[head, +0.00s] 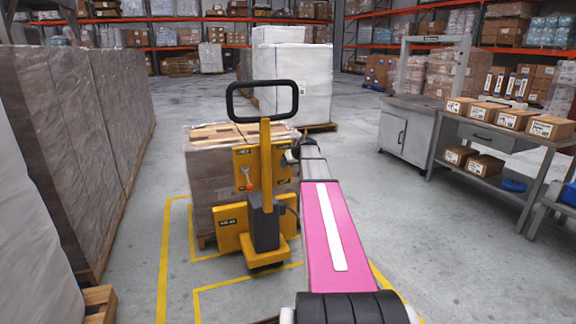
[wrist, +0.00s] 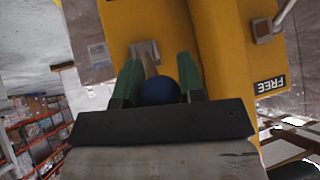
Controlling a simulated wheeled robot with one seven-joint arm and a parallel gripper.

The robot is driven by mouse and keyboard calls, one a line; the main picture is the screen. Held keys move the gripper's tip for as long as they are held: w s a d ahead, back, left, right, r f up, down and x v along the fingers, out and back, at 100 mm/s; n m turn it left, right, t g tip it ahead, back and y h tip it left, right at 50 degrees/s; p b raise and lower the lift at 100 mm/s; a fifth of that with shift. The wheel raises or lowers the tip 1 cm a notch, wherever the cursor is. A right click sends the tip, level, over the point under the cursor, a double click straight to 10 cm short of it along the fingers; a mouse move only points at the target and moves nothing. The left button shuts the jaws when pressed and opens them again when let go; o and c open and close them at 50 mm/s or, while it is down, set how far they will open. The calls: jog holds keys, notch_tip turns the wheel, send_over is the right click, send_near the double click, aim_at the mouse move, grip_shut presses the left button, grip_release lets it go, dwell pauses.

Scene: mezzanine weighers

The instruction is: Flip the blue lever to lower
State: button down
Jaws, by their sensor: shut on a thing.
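The blue lever shows in the wrist view as a round dark-blue knob (wrist: 160,91) on a short pale shaft, which rises from a metal bracket on a yellow panel. My gripper (wrist: 157,75) has its two green fingers on either side of the knob and is shut on it. In the head view my gripper (head: 290,157) is at the right edge of the yellow panel (head: 243,160) of a pallet truck. There the blue lever is hidden by my gripper and the truck's mast.
A second lever with a red knob (head: 250,186) is left of the mast. The truck's black loop handle (head: 262,84) rises above the panel. A wrapped pallet load (head: 205,170) stands behind it. A bench with cartons (head: 500,135) is at right. Open floor lies between.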

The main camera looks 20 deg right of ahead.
jog(key=c, duration=0.8)
grip_release()
jog(key=shift+o, duration=0.2)
jog(key=v, duration=1)
jog(key=shift+s+r, duration=0.2)
jog(key=shift+r, duration=0.1)
